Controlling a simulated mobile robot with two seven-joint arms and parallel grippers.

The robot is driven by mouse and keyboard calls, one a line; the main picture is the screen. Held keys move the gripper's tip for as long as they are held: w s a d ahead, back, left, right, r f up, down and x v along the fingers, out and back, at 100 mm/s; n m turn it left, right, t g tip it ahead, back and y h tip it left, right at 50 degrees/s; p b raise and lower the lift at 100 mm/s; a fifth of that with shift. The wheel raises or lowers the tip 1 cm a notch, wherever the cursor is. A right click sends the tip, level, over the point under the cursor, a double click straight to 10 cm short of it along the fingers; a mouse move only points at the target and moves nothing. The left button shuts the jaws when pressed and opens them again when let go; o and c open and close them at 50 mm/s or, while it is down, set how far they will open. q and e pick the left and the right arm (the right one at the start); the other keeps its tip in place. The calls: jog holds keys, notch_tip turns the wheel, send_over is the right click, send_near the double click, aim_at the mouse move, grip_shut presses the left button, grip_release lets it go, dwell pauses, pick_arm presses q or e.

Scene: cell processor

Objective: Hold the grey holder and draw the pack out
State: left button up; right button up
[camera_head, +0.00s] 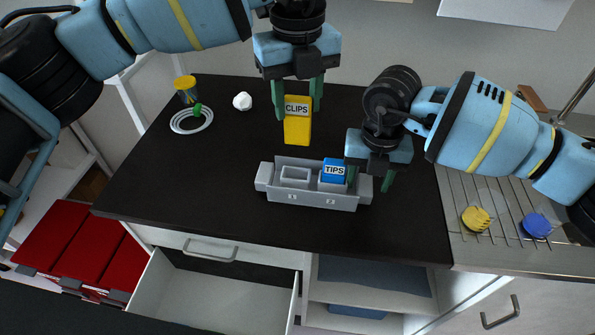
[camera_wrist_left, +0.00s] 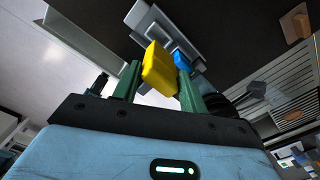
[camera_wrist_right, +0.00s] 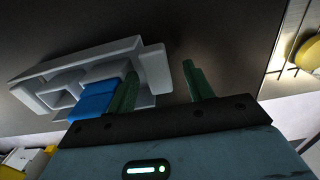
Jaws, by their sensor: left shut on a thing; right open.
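The grey holder (camera_head: 313,197) stands on the dark tabletop, with one empty slot on its left. The blue pack marked TIPS (camera_head: 334,170) sits in its right slot; it also shows in the right wrist view (camera_wrist_right: 92,100). My left gripper (camera_head: 297,106) is shut on the yellow pack marked CLIPS (camera_head: 297,130), held behind and above the holder. The yellow pack also shows in the left wrist view (camera_wrist_left: 160,70). My right gripper (camera_head: 370,182) is open at the holder's right end. In the right wrist view its fingers (camera_wrist_right: 160,88) are apart, with the holder's end close to them.
A white coil (camera_head: 192,121), a yellow-topped jar (camera_head: 186,88) and a crumpled white ball (camera_head: 242,101) lie at the back left. An open drawer (camera_head: 210,290) juts out in front. A yellow item (camera_head: 476,219) and a blue lid (camera_head: 537,225) lie on the ribbed drainer at right.

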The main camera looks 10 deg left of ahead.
notch_tip(320, 180, up, 12)
jog(key=shift+f, duration=0.15)
dwell(0.6)
